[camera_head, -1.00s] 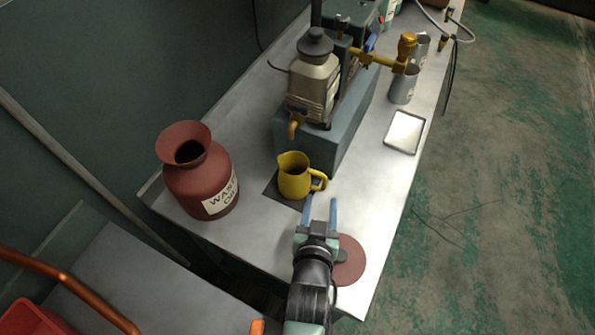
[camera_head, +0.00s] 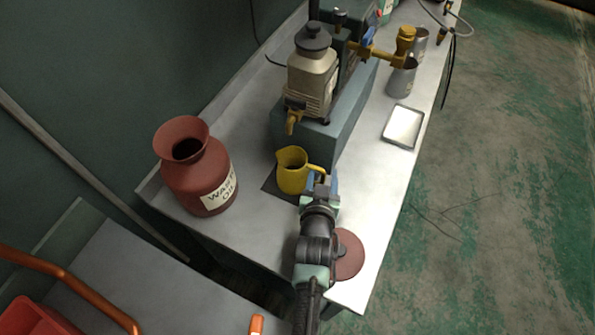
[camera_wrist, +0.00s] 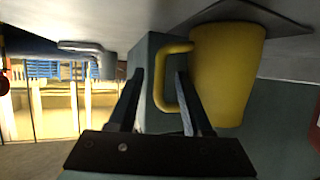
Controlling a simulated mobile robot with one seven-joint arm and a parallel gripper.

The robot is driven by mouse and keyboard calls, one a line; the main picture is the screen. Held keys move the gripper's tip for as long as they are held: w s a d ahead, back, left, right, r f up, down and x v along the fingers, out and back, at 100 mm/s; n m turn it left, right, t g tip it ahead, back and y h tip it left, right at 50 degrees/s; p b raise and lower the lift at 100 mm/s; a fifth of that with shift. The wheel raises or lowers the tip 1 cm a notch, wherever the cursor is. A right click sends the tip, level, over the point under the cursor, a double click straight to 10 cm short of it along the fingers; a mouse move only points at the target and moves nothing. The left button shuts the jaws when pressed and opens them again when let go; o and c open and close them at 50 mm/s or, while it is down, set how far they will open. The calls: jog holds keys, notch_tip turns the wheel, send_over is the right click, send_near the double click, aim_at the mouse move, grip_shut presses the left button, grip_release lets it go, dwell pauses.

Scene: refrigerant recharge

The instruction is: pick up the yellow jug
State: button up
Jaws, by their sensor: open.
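The yellow jug (camera_head: 291,172) stands upright on a dark square mat (camera_head: 270,187) on the bench, its handle to the right. My gripper (camera_head: 322,181) is open at the handle side of the jug, its fingers overlapping the handle in the head view. In the wrist view, which looks upside down, the jug (camera_wrist: 228,72) fills the right side. Its handle (camera_wrist: 170,78) shows between the two open fingers of my gripper (camera_wrist: 158,82). The right finger partly covers the handle. I cannot tell whether the fingers touch it.
A red-brown waste oil can (camera_head: 190,175) stands left of the jug. A machine on a grey-green block (camera_head: 318,138) stands just behind it. A reddish-brown disc (camera_head: 348,258) lies beside my arm. A shallow tray (camera_head: 404,127) and metal cups (camera_head: 402,80) are further right.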

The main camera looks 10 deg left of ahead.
grip_shut()
dwell(1.4)
